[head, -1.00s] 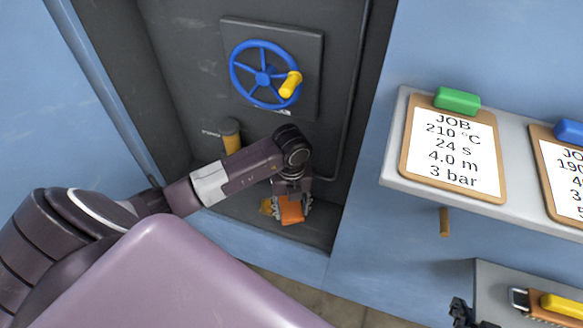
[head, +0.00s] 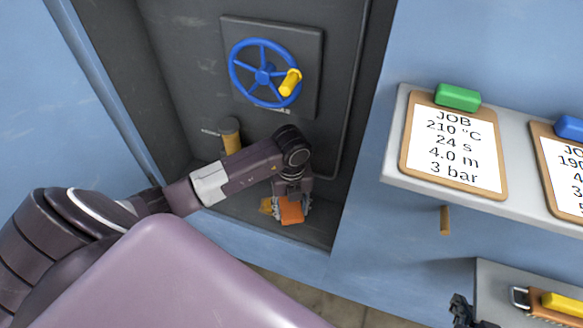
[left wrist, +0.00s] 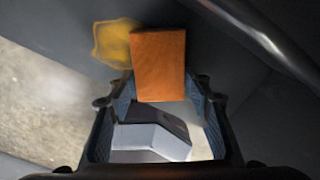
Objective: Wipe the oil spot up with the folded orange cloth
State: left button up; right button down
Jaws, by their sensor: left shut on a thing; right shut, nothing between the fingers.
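The folded orange cloth (head: 291,210) is between the fingers of my left gripper (head: 292,208), low in the dark recess of the machine. In the left wrist view the cloth (left wrist: 158,65) sticks out past the fingertips of the left gripper (left wrist: 163,88), which is shut on it. The oil spot (left wrist: 113,42) is a yellow-brown patch on the recess floor. It lies beside the cloth's left edge, and the cloth may hide part of it. In the head view the spot (head: 267,205) shows just left of the cloth. My right gripper (head: 461,311) shows only partly at the bottom edge.
A blue handwheel (head: 263,74) with a yellow handle is on the recess's back wall. A shelf with job clipboards (head: 454,153) and a lower tray (head: 490,277) are at right.

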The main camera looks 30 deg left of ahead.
pick_arm(q)
jog(key=shift+f, duration=0.2)
pick_arm(e)
jog(key=shift+w+a+r, duration=0.15)
jog(key=shift+w+r, duration=0.05)
jog(key=shift+w, duration=0.1)
jog(key=shift+t, duration=0.3)
